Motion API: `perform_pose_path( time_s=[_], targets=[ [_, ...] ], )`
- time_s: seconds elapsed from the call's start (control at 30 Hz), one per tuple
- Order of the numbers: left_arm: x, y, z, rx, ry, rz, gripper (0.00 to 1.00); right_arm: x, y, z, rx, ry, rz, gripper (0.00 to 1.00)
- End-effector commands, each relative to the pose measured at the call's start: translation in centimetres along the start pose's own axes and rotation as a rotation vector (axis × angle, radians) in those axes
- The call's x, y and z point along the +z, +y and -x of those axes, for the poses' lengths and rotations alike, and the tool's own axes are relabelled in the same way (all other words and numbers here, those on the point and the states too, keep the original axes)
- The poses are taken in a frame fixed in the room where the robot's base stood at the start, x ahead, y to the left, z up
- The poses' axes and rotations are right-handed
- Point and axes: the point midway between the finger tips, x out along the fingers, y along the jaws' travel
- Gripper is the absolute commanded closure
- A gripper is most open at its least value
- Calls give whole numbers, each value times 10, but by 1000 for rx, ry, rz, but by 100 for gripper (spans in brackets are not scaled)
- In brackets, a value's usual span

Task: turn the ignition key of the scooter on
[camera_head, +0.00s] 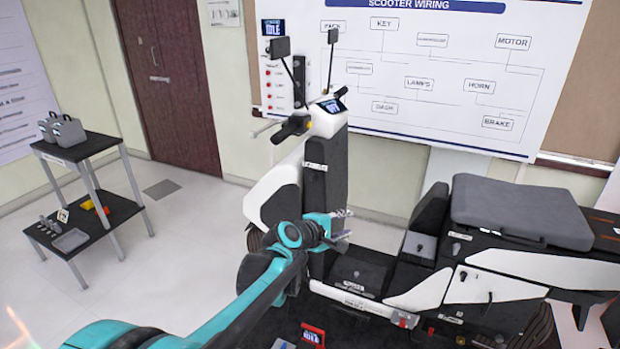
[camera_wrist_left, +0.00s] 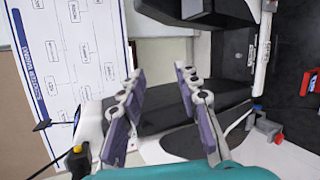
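The white and black scooter (camera_head: 325,165) stands in the middle of the head view, with its handlebar grip (camera_head: 293,127) and lit dash display (camera_head: 333,106) at the top. I cannot make out the ignition key in either view. My left gripper (camera_head: 341,225) is in front of the scooter's leg shield, below the handlebar and above the footboard. In the left wrist view the two fingers of the left gripper (camera_wrist_left: 160,72) are spread with nothing between them. The scooter's dark body lies behind them. My right gripper is not in view.
A grey case (camera_head: 520,212) lies on the scooter's rear. A two-shelf table (camera_head: 85,147) with grey cases and small parts stands at the left. A wiring board (camera_head: 420,75) is behind the scooter. A red item (camera_head: 313,333) is at the bottom.

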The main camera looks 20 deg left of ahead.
Motion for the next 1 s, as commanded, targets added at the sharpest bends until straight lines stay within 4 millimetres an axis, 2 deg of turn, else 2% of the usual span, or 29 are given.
perform_pose_path(
  time_s=[0.03,0.1,0.2,0.3,0.4,0.5,0.6,0.73,1.0],
  targets=[
    [-21,18,-16,51,2,130,67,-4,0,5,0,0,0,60],
    [-50,37,-36,129,-5,333,67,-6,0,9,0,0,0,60],
    [-98,56,-60,239,-27,620,67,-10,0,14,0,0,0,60],
    [-146,64,-76,343,-60,882,67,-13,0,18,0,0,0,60],
    [-186,65,-86,424,-97,1092,67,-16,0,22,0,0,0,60],
    [-214,62,-92,480,-128,1234,67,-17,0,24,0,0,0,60],
    [-229,59,-94,509,-148,1311,67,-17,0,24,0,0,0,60],
    [-235,61,-103,518,-155,1336,67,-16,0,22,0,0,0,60],
    [-242,79,-142,516,-154,1332,67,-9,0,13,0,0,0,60]
  ],
)
